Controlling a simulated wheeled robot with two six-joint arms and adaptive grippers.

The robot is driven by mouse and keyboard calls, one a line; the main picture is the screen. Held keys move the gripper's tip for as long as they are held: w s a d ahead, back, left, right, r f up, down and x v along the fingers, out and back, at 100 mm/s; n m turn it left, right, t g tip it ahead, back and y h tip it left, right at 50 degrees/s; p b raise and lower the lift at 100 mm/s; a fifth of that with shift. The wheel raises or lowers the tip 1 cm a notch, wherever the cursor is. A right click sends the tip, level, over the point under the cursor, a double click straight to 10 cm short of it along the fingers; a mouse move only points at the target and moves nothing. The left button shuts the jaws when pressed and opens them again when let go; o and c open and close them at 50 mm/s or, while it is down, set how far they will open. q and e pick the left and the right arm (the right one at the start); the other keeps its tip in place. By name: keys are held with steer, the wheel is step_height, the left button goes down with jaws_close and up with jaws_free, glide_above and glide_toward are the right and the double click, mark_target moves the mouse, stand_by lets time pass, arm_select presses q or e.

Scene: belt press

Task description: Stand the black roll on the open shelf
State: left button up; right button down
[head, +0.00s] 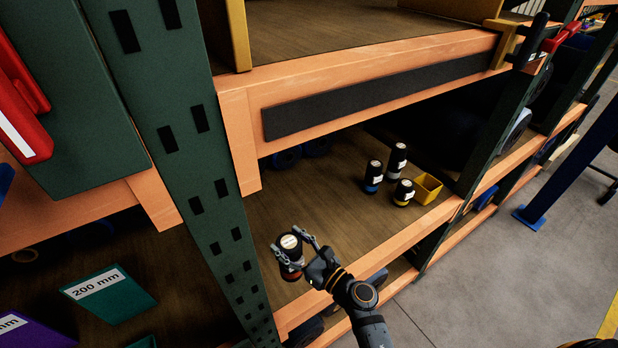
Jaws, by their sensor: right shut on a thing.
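My right gripper (296,248) comes in from the bottom and is shut on a black roll (289,243) with a pale label on its top and a red band low down. The roll is upright or nearly so, at the front left of the open shelf (322,205), close to the green post. I cannot tell whether its base touches the shelf board. The fingers hide part of its side. My left gripper is not in view.
Three black rolls stand farther back right, with a blue band (373,176), a pale band (396,161) and a yellow band (404,192). A yellow bin (427,188) is beside them. A green post (205,150) bounds the left, an orange beam (370,85) hangs above. Middle board is clear.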

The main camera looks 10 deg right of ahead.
mark_target(301, 242)
steer(key=d+b, duration=0.1)
steer(key=d+f+b, duration=0.1)
steer(key=d, duration=0.1)
steer(key=shift+w+f, duration=0.15)
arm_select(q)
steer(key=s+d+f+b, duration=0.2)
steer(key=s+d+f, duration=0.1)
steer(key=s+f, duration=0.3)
arm_select(e)
steer(key=w+d+f+b, duration=0.8)
steer(key=f+b, duration=0.2)
steer(key=f, duration=0.1)
steer(key=shift+f+b, duration=0.25)
steer(key=shift+b, duration=0.1)
steer(key=shift+c, duration=1.9)
jaws_free()
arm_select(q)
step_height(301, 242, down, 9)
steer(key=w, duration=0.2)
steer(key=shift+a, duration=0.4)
